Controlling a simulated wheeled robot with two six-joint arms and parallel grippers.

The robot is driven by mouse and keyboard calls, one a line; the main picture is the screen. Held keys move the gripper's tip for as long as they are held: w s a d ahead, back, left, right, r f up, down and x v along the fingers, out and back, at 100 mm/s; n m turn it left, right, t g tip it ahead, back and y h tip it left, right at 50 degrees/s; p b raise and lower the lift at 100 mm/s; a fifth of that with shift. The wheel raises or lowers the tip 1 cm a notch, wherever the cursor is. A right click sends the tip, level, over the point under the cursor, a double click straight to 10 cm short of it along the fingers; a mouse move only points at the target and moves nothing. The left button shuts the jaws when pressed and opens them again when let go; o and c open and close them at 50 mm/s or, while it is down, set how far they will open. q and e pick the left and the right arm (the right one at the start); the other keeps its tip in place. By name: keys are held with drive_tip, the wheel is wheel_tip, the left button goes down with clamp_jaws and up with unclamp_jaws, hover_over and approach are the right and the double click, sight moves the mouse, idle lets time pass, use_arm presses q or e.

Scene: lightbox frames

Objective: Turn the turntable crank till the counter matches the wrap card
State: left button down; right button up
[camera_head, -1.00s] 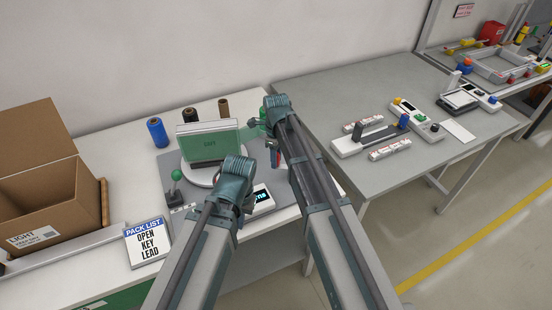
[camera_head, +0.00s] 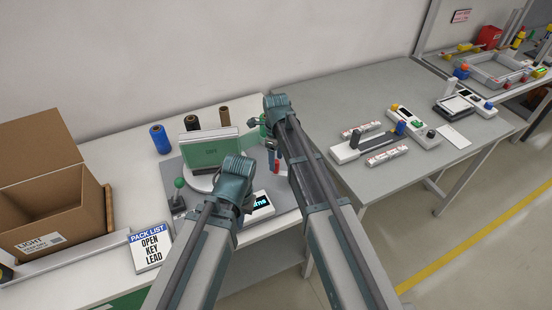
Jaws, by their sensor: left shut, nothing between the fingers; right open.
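A green box (camera_head: 207,153) stands upright on the white turntable disc (camera_head: 200,183), on a grey base. The counter (camera_head: 262,201) is at the base's front right; its lit display is partly hidden by my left wrist, so I cannot read it fully. My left gripper (camera_head: 237,178) is in front of the turntable, shut, its fingertips hidden behind the wrist. My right gripper (camera_head: 268,122) is open, just right of the box; its fingers are mostly hidden. I cannot make out the crank clearly. No card marked as a wrap card is readable.
A green-knobbed lever (camera_head: 179,190) stands at the base's left. An open carton (camera_head: 45,210) is at left. Several rolls, including a blue one (camera_head: 160,139), stand behind. A grey table (camera_head: 330,90) with other devices is at right.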

use_arm(q)
wheel_tip(320, 180, up, 10)
drive_tip(key=p, duration=0.9)
use_arm(e)
wheel_tip(320, 180, up, 10)
use_arm(q)
drive_tip(key=shift+a, duration=0.1)
use_arm(e)
drive_tip(key=shift+s, duration=0.15)
